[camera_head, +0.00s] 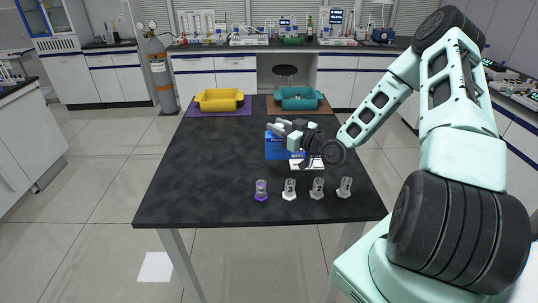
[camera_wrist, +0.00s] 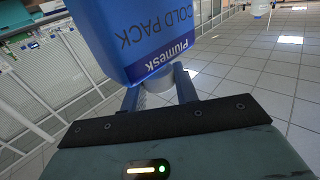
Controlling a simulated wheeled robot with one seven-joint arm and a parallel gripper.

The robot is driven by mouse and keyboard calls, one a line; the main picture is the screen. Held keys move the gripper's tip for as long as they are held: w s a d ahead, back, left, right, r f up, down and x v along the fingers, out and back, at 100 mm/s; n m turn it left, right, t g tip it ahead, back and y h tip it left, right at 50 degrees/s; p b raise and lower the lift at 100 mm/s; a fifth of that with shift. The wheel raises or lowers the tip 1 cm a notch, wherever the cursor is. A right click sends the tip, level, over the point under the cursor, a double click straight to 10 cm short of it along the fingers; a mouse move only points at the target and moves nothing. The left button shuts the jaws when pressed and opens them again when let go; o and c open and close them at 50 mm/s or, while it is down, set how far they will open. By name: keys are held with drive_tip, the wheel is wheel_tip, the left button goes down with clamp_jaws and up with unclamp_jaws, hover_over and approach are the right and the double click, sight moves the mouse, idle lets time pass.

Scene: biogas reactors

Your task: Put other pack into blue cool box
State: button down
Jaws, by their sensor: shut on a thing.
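A blue cold pack (camera_head: 278,148) lettered "COLD PACK" hangs at my gripper (camera_head: 281,127) over the middle of the black table. In the wrist view, the pack (camera_wrist: 160,32) fills the upper middle, and my two fingers (camera_wrist: 158,90) are shut around its pale neck. The blue-teal cool box (camera_head: 298,104) stands open at the table's far edge on a brown mat, beyond the gripper. I cannot see what is inside it.
A yellow box (camera_head: 219,106) stands on a purple mat at the far left. Several small clear vessels (camera_head: 289,193) on hexagonal bases line the front, one of them purple. A white lettered patch (camera_head: 307,165) shows below my wrist. The table's left half (camera_head: 200,165) is clear.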

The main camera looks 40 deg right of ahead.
sight(278, 148)
drive_tip(key=shift+f+p, duration=0.8)
drive_tip(key=shift+f, duration=3.2)
drive_tip(key=shift+f, duration=0.1)
drive_tip(key=c, duration=1.5)
unclamp_jaws()
drive_tip(key=shift+f, duration=0.15)
drive_tip(key=o, duration=0.4)
